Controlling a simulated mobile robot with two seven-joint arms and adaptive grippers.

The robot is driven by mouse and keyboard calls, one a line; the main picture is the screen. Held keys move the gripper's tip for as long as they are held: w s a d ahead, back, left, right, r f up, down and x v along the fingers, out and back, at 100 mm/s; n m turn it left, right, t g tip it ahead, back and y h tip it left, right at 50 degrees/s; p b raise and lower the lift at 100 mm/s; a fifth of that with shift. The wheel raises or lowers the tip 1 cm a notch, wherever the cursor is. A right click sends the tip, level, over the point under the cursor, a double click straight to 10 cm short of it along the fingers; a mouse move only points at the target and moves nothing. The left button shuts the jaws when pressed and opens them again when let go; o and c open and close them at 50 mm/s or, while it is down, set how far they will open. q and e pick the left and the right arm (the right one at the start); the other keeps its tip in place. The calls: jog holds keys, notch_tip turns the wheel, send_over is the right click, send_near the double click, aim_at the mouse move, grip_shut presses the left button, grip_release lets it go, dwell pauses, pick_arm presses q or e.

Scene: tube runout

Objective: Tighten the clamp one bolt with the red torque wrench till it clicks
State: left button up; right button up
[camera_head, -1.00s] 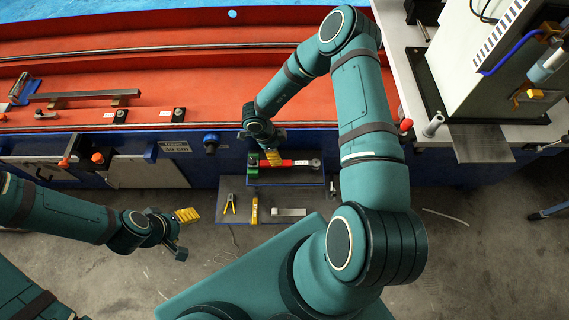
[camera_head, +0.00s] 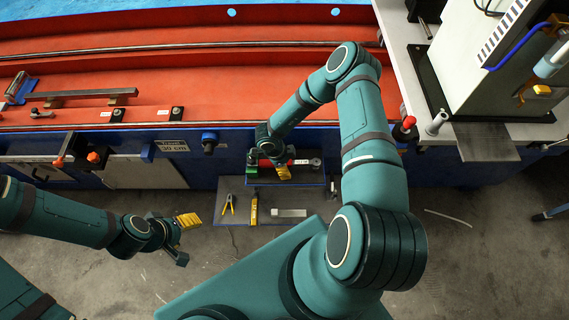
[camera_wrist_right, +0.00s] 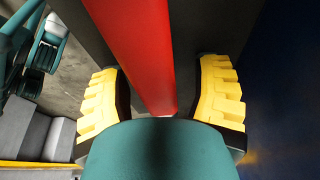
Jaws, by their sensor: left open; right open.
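The red torque wrench (camera_head: 302,162) lies on the upper shelf of a small stand below the machine bed, its silver head at the right end. My right gripper (camera_head: 281,168) is at its handle. In the right wrist view the red handle (camera_wrist_right: 138,50) runs between the two open yellow pads of the gripper (camera_wrist_right: 160,90), with gaps on both sides. My left gripper (camera_head: 183,238) is open and empty, over the floor left of the stand. I cannot tell which fitting is clamp one or see its bolt.
The lower shelf (camera_head: 238,216) holds yellow pliers (camera_head: 229,204), a yellow-and-dark tool (camera_head: 254,209) and a grey block (camera_head: 289,212). The orange machine bed (camera_head: 230,110) carries a metal bar (camera_head: 85,93). A white bench stands at right.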

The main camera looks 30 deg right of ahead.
grip_shut()
jog(key=shift+r, duration=0.15)
notch_tip(320, 180, up, 10)
jog(key=shift+f+p, duration=0.1)
jog(key=shift+p, duration=1.1)
dwell(0.5)
